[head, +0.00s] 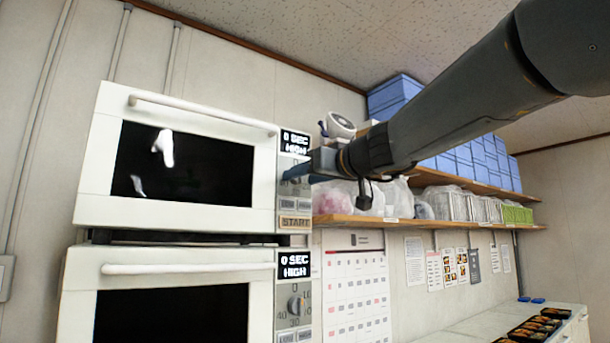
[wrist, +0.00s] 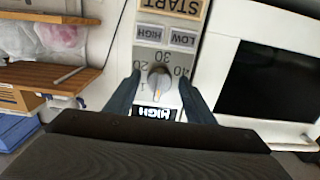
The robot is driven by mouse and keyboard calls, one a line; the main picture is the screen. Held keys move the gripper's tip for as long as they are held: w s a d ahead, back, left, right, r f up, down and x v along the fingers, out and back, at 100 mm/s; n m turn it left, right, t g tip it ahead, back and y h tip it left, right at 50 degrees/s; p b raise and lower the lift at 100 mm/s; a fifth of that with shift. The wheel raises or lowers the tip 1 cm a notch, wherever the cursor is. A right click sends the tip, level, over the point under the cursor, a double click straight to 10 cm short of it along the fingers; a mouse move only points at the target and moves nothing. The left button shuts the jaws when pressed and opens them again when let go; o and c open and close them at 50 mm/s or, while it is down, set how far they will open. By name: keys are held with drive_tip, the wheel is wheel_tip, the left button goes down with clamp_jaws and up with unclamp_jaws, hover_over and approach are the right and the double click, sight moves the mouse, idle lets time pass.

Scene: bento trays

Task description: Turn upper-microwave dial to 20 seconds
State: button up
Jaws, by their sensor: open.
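The upper microwave (head: 100,160) is white with a dark door window, and its display (head: 295,143) reads 0 SEC HIGH. Its dial (wrist: 158,80) is a grey knob in the wrist view, which shows the panel upside down. The dial's orange mark points toward the HIGH display. Numbers including 20, 30 and 40 ring it. My gripper (wrist: 160,77) is open, with one dark finger on each side of the dial; I cannot tell whether they touch it. In the head view my gripper (head: 297,172) is at the panel and hides the dial.
A lower microwave (head: 172,270) sits below, also reading 0 SEC HIGH. Below the upper dial are LOW and HIGH buttons and a START button (head: 295,221). A wooden shelf (head: 345,220) with bags and boxes is close on the right, near my arm.

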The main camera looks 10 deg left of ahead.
drive_tip(key=shift+c, duration=0.3)
drive_tip(key=c, duration=1)
drive_tip(key=shift+o, duration=0.2)
